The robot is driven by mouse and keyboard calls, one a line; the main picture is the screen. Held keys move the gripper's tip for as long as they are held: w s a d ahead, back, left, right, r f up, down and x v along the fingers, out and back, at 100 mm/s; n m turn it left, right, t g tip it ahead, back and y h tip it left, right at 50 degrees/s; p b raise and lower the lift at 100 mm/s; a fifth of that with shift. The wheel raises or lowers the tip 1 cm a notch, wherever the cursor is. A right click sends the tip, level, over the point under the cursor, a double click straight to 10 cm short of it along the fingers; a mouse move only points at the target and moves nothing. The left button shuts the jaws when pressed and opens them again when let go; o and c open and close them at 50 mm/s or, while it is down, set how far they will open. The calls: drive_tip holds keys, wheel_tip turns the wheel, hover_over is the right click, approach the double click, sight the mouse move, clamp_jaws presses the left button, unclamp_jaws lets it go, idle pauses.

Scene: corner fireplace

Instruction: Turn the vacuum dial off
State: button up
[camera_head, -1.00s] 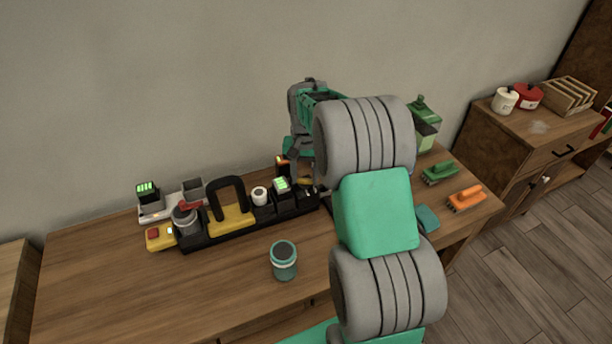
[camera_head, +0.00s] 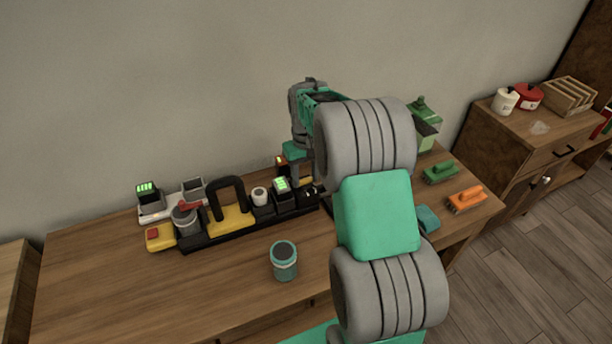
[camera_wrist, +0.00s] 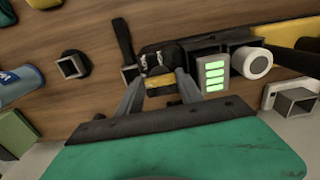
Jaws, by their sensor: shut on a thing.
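My gripper (camera_wrist: 161,77) shows in the wrist view with its two grey fingers on either side of a small black-and-yellow piece (camera_wrist: 158,82). The fingers are shut on this piece, which appears to be the vacuum dial. A black block with white marks (camera_wrist: 157,60) sits just beyond the fingertips. In the head view the block (camera_head: 307,192) shows at the right end of a long black base (camera_head: 205,240). My arm hides most of the gripper there, and the dial's setting cannot be read.
A green-lit battery (camera_wrist: 214,75) and a white cylinder (camera_wrist: 251,62) stand close beside the fingers. A yellow piece with a black handle (camera_head: 230,215) rises from the base. A teal jar (camera_head: 284,262) stands in front. The table's front left is clear.

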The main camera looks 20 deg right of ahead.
sight(305, 180)
drive_tip(key=o, duration=1.4)
wheel_tip(305, 180, up, 8)
drive_tip(key=shift+f+b, duration=0.1)
drive_tip(key=shift+b, duration=0.25)
drive_tip(key=shift+s+a, duration=0.1)
drive_tip(key=s+a+t, duration=0.1)
drive_tip(key=s+a, duration=0.2)
drive_tip(key=s, duration=0.4)
drive_tip(key=s+a+r+t, duration=0.1)
drive_tip(key=s+a, duration=0.3)
drive_tip(key=s, duration=0.3)
drive_tip(key=s+a+t, duration=0.1)
drive_tip(key=s+a, duration=0.3)
drive_tip(key=s, duration=0.3)
drive_tip(key=shift+a+r, duration=0.1)
drive_tip(key=shift+r, duration=0.1)
